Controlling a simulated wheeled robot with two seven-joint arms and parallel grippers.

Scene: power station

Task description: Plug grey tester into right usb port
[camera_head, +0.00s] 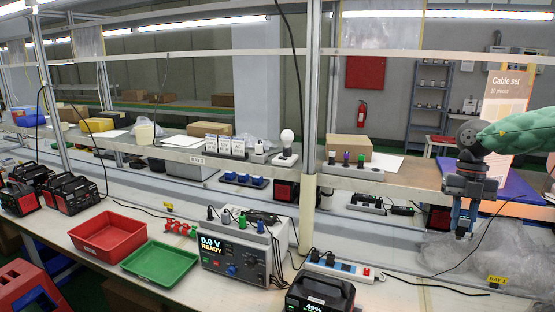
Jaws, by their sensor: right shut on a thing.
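My right gripper (463,218) hangs pointing down at the right, over the bench's right part, at the end of my green-sleeved arm. It is shut on a small greyish thing, probably the grey tester; the fingers hide most of it. A grey unit (236,252) with a display reading 0.0 V READY stands at the front centre, well left of the gripper. A black power station (320,293) with a lit display reading about 40% stands at the bottom edge, partly cut off. I cannot make out the USB ports at this size. My left gripper is not in view.
A red tray (108,234) and a green tray (160,261) lie left of the grey unit. A white power strip (342,267) lies behind the black station. Clear plastic bags (455,258) and loose cables cover the bench's right side. A shelf (400,181) runs above the bench.

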